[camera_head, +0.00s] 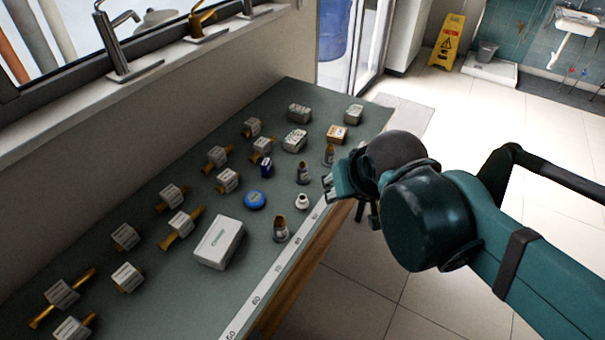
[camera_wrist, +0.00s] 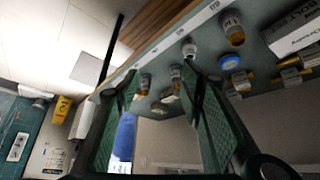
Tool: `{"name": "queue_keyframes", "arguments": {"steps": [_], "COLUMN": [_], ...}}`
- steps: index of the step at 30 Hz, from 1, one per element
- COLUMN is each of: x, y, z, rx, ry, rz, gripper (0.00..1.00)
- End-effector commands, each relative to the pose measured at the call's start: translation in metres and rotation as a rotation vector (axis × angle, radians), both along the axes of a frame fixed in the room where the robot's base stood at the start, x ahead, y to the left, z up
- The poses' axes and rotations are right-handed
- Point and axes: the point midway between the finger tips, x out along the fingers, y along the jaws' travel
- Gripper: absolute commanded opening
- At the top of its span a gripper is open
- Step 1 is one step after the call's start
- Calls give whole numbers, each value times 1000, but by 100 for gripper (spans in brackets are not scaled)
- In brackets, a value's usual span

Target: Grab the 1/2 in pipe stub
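Several brass pipe pieces with white tags lie along the wall side of the grey-green counter, among them one at the near left (camera_head: 62,294), one in the middle (camera_head: 181,223) and one farther back (camera_head: 217,156). The tags are too small to read, so I cannot tell which is the 1/2 in pipe stub. Tagged brass pieces also show at the right of the wrist view (camera_wrist: 290,77). My gripper (camera_head: 328,186) is at the counter's right edge, beside the small tagged fittings. In the wrist view its green fingers (camera_wrist: 160,84) are spread apart with nothing held between them.
A white box (camera_head: 219,242), a blue round roll (camera_head: 255,200), a white fitting (camera_head: 302,201) and small dark-bodied tagged items (camera_head: 281,229) stand on the counter (camera_head: 270,290). Small boxes (camera_head: 299,113) sit at the far end. A wall and window sill bound the left side.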

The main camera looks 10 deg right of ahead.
Motion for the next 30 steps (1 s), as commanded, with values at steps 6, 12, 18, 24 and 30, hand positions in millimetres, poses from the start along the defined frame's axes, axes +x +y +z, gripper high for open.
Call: {"name": "queue_keyframes", "arguments": {"steps": [6, 12, 18, 24, 30], "x": [21, 39, 59, 78, 97], "y": [-1, -2, -1, 0, 4], "z": [-9, -18, -27, -36, -46], "rx": [-30, -59, -92, -127, -162], "ry": [31, 51, 59, 55, 40], "rz": [-55, -116, -179, -247, -316], "gripper": [39, 39, 39, 39, 39]}}
